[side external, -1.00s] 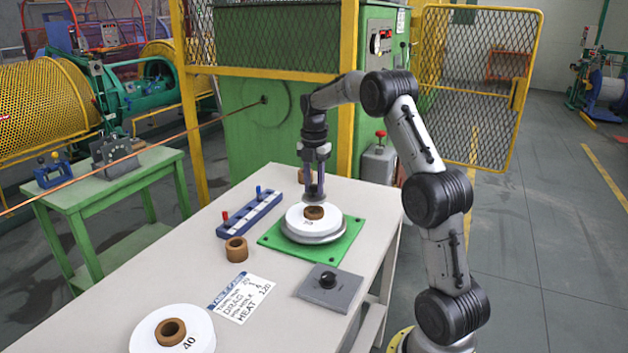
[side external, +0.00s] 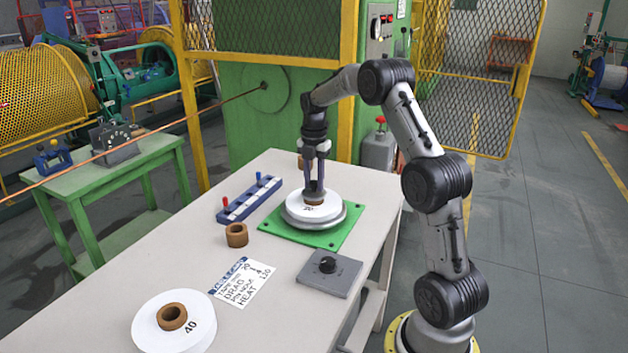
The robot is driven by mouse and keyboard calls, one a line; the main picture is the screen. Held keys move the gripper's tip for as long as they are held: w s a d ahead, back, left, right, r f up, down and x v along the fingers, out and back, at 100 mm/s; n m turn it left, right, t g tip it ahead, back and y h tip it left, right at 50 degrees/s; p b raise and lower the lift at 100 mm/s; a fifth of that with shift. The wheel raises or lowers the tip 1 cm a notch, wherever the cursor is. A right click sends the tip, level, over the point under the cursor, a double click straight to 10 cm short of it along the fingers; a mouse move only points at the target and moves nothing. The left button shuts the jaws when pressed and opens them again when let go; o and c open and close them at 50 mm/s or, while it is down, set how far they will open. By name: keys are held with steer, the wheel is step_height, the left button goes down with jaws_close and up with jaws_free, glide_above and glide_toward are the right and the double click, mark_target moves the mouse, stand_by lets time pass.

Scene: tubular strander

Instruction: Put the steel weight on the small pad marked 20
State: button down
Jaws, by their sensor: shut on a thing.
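The small round white pad (side external: 327,208) carries a dark printed mark that is too small to read surely. It lies on a round grey metal plate (side external: 312,226) on a green base (side external: 349,227). A brown ring (side external: 314,198) sits on the pad. My gripper (side external: 314,190) points straight down over the pad, shut on a small dark piece, which seems to be the steel weight (side external: 314,185). The weight is at the brown ring's top. The fingers partly hide both, so I cannot tell whether they touch.
A larger white pad marked 40 (side external: 150,325) with a brown ring (side external: 172,316) lies at the near left.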

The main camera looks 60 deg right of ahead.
steer(key=c, duration=0.5)
jaws_free()
step_height(320, 180, up, 14)
steer(key=shift+f, duration=0.1)
stand_by(0.4)
